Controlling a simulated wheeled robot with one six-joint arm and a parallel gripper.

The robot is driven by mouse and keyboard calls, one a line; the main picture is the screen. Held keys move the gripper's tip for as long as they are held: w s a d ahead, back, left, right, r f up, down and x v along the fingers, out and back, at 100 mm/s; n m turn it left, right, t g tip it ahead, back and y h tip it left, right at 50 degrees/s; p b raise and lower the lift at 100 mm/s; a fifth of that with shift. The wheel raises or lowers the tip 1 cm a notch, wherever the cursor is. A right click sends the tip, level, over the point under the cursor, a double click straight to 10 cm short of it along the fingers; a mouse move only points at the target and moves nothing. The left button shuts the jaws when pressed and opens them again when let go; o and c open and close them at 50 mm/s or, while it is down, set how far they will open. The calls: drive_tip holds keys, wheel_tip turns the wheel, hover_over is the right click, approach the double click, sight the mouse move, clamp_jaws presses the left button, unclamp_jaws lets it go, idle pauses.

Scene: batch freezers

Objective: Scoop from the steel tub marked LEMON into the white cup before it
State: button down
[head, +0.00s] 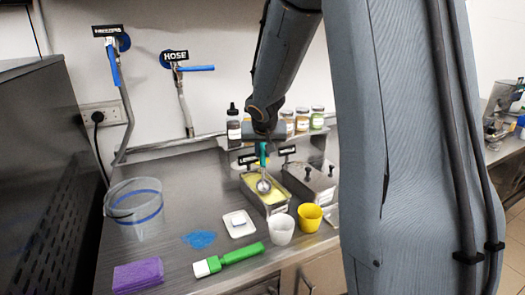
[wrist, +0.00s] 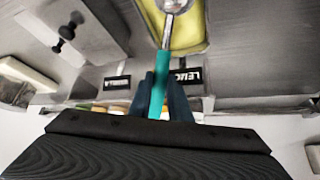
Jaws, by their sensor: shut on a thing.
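My gripper (head: 262,143) is shut on the teal handle of a metal scoop (head: 263,186), held with its bowl hanging down. In the wrist view my gripper (wrist: 160,92) grips the teal handle, and the scoop's steel bowl (wrist: 175,5) shows at the top edge. The scoop bowl is over the steel tub marked LEMON (head: 252,197), which holds pale yellow ice cream (head: 270,198). I cannot tell whether the bowl touches the ice cream. The white cup (head: 281,230) stands upright in front of that tub.
A yellow cup (head: 310,217) stands right of the white one. A lidded steel tub (head: 318,183) is beside the LEMON tub. A clear bucket (head: 135,210), blue cloth (head: 200,239), white dish (head: 239,224), green brush (head: 236,256) and purple sponge (head: 138,274) lie to the left. Jars stand behind.

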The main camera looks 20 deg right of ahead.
sight(263, 164)
drive_tip(key=shift+s+a+f+b, duration=0.1)
drive_tip(key=shift+s+f+b, duration=0.15)
drive_tip(key=shift+f+b, duration=0.15)
drive_tip(key=shift+s+a+b, duration=0.15)
drive_tip(key=shift+s+a, duration=0.15)
drive_tip(key=shift+s, duration=0.4)
drive_tip(key=shift+s+a+b, duration=0.2)
drive_tip(key=shift+s+a, duration=0.1)
drive_tip(key=shift+s, duration=0.45)
drive_tip(key=shift+s+a+b, duration=0.15)
drive_tip(key=shift+s+a, duration=0.15)
drive_tip(key=shift+s, duration=0.4)
drive_tip(key=shift+w+r+p, duration=0.1)
drive_tip(key=shift+w+p, duration=0.05)
drive_tip(key=shift+p, duration=0.5)
drive_tip(key=p, duration=0.2)
drive_tip(key=g+p, duration=0.1)
drive_tip(key=p, duration=0.2)
drive_tip(key=shift+w+d+f+y+p, duration=0.15)
drive_tip(key=shift+w+f+y+p, duration=0.1)
drive_tip(key=shift+f+y+p, duration=0.05)
drive_tip(key=shift+r, duration=0.1)
